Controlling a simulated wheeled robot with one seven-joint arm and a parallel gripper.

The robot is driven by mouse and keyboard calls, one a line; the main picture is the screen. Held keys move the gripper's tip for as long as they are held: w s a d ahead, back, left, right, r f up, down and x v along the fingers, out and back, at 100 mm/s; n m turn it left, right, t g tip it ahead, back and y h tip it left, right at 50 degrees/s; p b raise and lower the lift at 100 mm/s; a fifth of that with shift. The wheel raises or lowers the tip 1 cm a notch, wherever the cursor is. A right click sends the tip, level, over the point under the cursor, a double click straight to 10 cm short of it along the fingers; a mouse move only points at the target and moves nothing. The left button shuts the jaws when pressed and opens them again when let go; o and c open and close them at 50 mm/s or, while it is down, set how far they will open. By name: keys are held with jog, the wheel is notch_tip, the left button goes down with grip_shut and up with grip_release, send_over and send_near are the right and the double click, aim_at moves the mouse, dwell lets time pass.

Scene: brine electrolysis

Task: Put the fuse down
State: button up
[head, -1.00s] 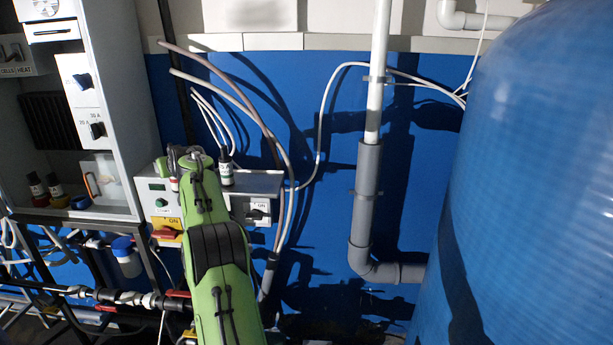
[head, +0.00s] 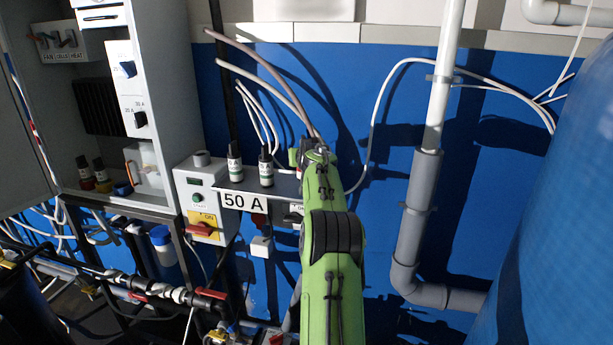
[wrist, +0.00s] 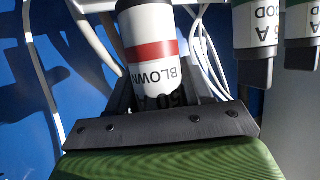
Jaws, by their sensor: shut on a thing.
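My gripper (wrist: 155,98) is shut on a fuse (wrist: 150,50) with a white label, a red band and the word BLOWN. The label reads upside down in the wrist view. In the head view my gripper (head: 316,152) is at the right end of a small shelf (head: 223,186) marked 50 A, and my arm mostly hides the held fuse. Two other fuses stand upright on the shelf, a left one (head: 234,163) and a right one (head: 265,168). They show at the wrist view's right edge, labelled GOOD. I cannot tell whether the held fuse touches the shelf.
A grey box with a yellow plate and red switch (head: 202,218) adjoins the shelf's left end. An open grey cabinet (head: 160,90) stands further left. Hoses (head: 262,65) hang behind the shelf. A grey pipe (head: 417,205) and blue tank (head: 560,220) are to the right.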

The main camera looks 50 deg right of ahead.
jog(key=f, duration=0.3)
jog(key=shift+d+f, duration=0.15)
jog(key=shift+d, duration=0.05)
jog(key=shift+f, duration=0.1)
jog(key=shift+a, duration=0.1)
jog(key=o, duration=1.3)
jog(key=shift+f, duration=0.15)
jog(key=shift+c, duration=0.2)
